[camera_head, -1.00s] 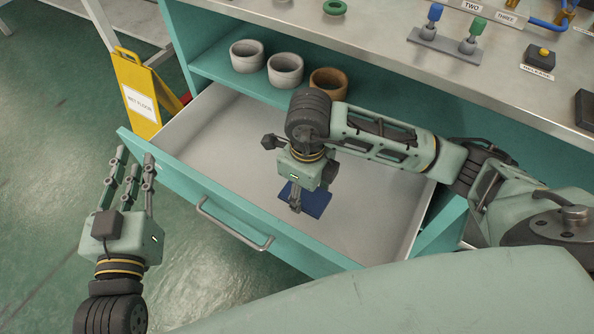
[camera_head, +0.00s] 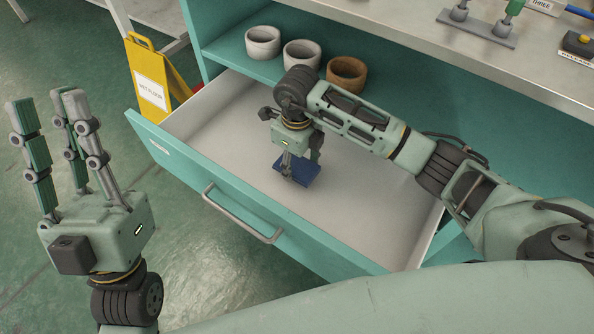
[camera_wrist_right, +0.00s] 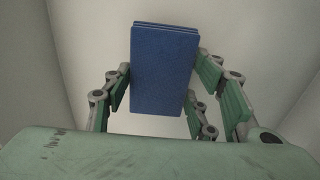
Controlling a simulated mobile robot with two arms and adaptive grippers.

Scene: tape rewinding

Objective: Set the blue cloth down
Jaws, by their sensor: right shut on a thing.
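The blue cloth (camera_head: 308,173) is a folded flat block inside the open drawer (camera_head: 205,165). It also fills the middle of the right wrist view (camera_wrist_right: 163,75), where its folded layers show at the top edge. My right gripper (camera_head: 288,172) points down into the drawer and is shut on the cloth, with fingers along both sides of it. I cannot tell whether the cloth touches the drawer floor. My left gripper (camera_head: 48,105) is open and empty, fingers pointing up, to the left of the drawer front and outside it.
The drawer floor around the cloth is clear. Two grey rings (camera_head: 263,42) (camera_head: 301,54) and a brown ring (camera_head: 346,73) stand on the shelf behind. A yellow wet-floor sign (camera_head: 152,80) stands left of the cabinet. The drawer handle (camera_head: 241,214) juts out in front.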

